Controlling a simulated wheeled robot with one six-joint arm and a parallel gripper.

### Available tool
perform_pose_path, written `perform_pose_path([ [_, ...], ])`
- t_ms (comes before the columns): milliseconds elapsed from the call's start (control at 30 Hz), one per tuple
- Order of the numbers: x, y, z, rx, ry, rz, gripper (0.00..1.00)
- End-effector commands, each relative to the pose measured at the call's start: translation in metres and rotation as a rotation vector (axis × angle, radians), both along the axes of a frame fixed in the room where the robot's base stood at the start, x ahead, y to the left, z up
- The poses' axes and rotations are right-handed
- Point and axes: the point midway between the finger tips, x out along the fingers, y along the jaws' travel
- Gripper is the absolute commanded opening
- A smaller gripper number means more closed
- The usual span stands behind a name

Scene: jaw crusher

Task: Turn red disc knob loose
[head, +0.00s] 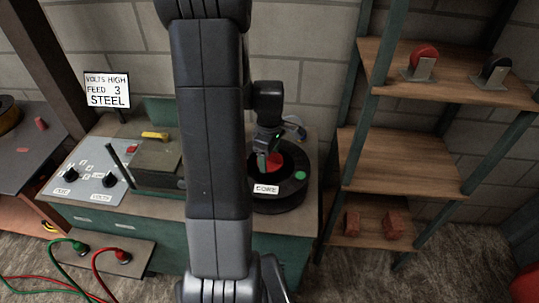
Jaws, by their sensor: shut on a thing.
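A red disc knob (274,161) sits at the middle of a round black housing (283,197) on the green machine bench, with a white label reading CORE on its front rim. My gripper (267,160) points down over the knob and is shut on it. The fingers and my arm hide part of the knob and the housing's left side. A green round spot (300,175) shows on the housing's right rim.
A control panel (85,172) with black knobs and a box (155,165) with a yellow handle stand left of my arm. A wooden shelf rack (400,165) stands close on the right, holding red and black wheels and brick-like blocks. Red and green cables plug in at lower left.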

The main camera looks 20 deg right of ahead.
Motion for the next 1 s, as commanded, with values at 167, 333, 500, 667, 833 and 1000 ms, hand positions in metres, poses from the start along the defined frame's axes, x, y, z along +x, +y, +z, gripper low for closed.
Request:
perform_pose_path([
  [167, -0.0026, 0.0012, -0.0027, 0.004, 0.007, 0.003, 0.49],
  [333, -0.0027, 0.0013, -0.0032, 0.004, 0.007, 0.130, 0.49],
  [500, -0.0030, 0.0015, -0.0030, 0.005, 0.007, 0.275, 0.49],
  [667, -0.0031, 0.0015, -0.0026, 0.005, 0.007, 0.311, 0.49],
  [833, -0.0031, 0.0015, -0.0026, 0.005, 0.007, 0.310, 0.79],
  [1000, -0.0021, 0.0011, -0.0016, 0.002, 0.004, 0.309, 0.97],
])
